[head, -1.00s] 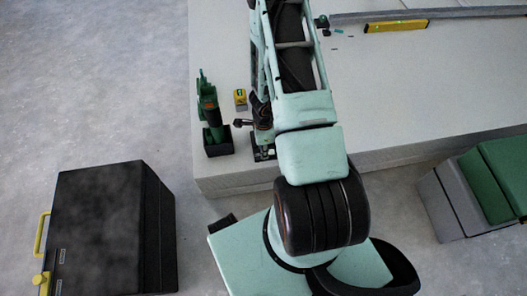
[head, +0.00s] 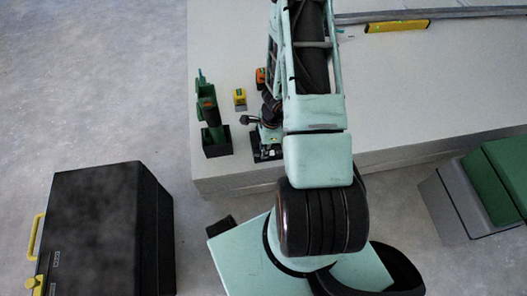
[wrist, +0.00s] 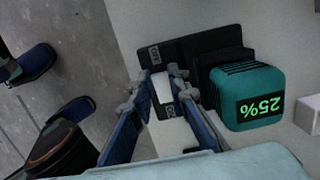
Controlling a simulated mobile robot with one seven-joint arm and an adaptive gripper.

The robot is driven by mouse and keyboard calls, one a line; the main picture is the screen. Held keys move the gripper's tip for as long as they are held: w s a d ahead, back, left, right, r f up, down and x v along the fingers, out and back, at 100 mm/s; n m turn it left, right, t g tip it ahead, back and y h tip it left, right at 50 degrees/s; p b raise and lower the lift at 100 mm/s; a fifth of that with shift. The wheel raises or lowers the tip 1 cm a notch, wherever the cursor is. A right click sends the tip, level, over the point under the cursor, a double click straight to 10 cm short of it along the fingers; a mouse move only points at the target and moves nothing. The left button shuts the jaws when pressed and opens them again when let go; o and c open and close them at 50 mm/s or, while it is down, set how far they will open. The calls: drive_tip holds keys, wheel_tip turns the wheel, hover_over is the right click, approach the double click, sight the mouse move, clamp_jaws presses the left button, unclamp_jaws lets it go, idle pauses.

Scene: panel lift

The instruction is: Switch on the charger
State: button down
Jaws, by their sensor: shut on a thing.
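The charger (wrist: 185,45) is a black unit on the grey slab; in the head view its black base (head: 258,157) shows near the slab's front left corner. A teal battery with a green "25%" display (wrist: 252,98) sits at it. A white switch piece (wrist: 162,88) stands out of the black plate between two small labels, whose text is too small to read surely. My gripper (wrist: 156,90) has its two fingers on either side of the white piece and is shut on it. In the head view my arm partly hides the charger and gripper.
A green tool in a black holder (head: 217,147) stands left of the charger. A yellow tape measure (head: 240,98) and an orange item (head: 261,77) lie behind. A black case (head: 95,230) is on the floor at left, a green-topped box (head: 490,180) at right.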

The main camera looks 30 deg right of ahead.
drive_tip(key=shift+d+t+y+b, duration=0.25)
drive_tip(key=shift+t+y+b, duration=0.05)
drive_tip(key=shift+y+b, duration=0.5)
drive_tip(key=shift+s+y, duration=0.1)
drive_tip(key=shift+y, duration=0.2)
drive_tip(key=shift+r, duration=0.15)
drive_tip(key=c, duration=2.1)
unclamp_jaws()
drive_tip(key=v, duration=1.2)
